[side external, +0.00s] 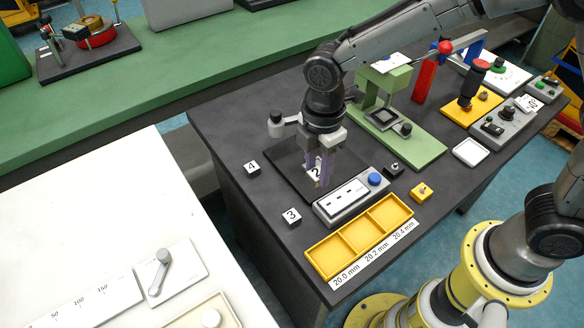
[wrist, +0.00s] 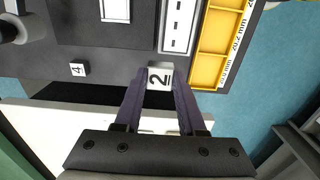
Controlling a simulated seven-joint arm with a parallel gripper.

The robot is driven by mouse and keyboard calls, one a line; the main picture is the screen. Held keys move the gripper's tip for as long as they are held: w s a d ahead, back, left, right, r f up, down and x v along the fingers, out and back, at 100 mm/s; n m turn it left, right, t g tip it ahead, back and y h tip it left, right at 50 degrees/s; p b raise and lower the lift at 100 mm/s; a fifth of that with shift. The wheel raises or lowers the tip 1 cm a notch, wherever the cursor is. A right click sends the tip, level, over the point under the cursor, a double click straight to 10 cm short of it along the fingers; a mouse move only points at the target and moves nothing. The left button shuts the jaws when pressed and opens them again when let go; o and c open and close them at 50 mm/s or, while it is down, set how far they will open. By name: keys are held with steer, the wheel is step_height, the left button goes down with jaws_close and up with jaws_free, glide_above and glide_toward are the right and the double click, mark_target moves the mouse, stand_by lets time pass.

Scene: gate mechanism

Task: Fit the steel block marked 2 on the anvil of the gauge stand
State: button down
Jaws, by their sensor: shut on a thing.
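The steel block marked 2 (side external: 315,173) is held between the purple fingers of my gripper (side external: 319,178), which points down. In the wrist view this plate (wrist: 92,30) bears a pale, squarish piece (wrist: 115,10), possibly the anvil, cut by the top edge. My arm hides much of the stand in the side view. The block's exact height is unclear.
Block 4 (side external: 252,168) and block 3 (side external: 291,217) lie on the dark table. A grey readout box (side external: 340,205) with a blue button and a yellow three-part tray (side external: 345,245) stand in front.

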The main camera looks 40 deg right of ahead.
steer(key=w+d+f, duration=0.2)
steer(key=w+d, duration=0.5)
steer(key=w, duration=0.1)
steer(key=shift+w+d+f, duration=0.1)
steer(key=shift+f, duration=1.7)
steer(key=shift+w+d+f, duration=0.1)
steer(key=shift+f, duration=1.65)
steer(key=shift+f, duration=0.2)
steer(key=shift+c, duration=2.1)
jaws_free()
